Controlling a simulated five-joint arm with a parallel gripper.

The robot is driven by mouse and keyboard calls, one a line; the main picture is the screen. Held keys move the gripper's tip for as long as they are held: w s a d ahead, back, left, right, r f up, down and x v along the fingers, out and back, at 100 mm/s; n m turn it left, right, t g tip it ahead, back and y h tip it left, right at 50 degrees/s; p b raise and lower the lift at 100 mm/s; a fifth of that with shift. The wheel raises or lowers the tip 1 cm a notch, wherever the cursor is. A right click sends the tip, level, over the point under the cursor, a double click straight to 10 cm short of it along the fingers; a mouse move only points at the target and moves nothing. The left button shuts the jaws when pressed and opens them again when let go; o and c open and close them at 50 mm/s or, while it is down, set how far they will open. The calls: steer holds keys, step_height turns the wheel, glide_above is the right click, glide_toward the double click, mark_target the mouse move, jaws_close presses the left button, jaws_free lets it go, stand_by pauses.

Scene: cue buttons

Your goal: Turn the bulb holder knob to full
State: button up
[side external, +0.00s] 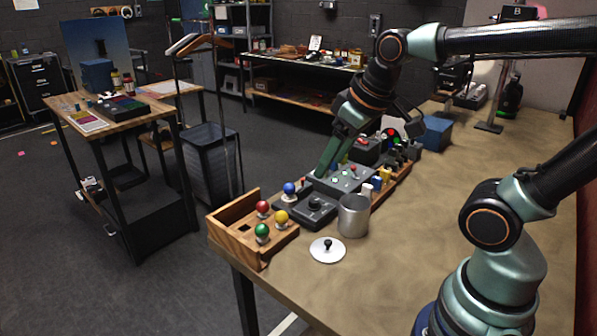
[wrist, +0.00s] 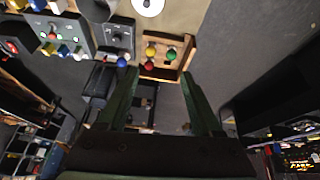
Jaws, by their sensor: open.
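A dark grey box with a black round knob (side external: 315,204), seemingly the bulb holder's control, sits near the table's far edge. The box also shows in the wrist view (wrist: 115,38). A blue bulb (side external: 289,189) stands upright just beside it, and shows in the wrist view (wrist: 122,62). I cannot read the knob's setting. My gripper (side external: 322,174) is above the grey button panel (side external: 345,181), behind and to the right of the knob box, apart from it. In the wrist view my gripper (wrist: 159,72) is open, with nothing between its fingers.
A wooden tray (side external: 279,243) holds red (side external: 263,207), yellow (side external: 281,216) and green (side external: 262,231) bulbs. A metal cup (side external: 353,216) stands close to the knob box. A white disc with a black knob (side external: 327,250) lies in front.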

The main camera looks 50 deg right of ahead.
steer(key=w+d+f+n+g, duration=0.2)
steer(key=w+d+n+g, duration=0.15)
steer(key=w+d, duration=0.35)
steer(key=n+g, duration=0.2)
steer(key=n, duration=0.3)
glide_toward(314, 200)
steer(key=shift+t, duration=0.25)
steer(key=f, duration=0.8)
steer(key=shift+s+d+f, duration=0.1)
steer(key=shift+s+f, duration=0.1)
jaws_close()
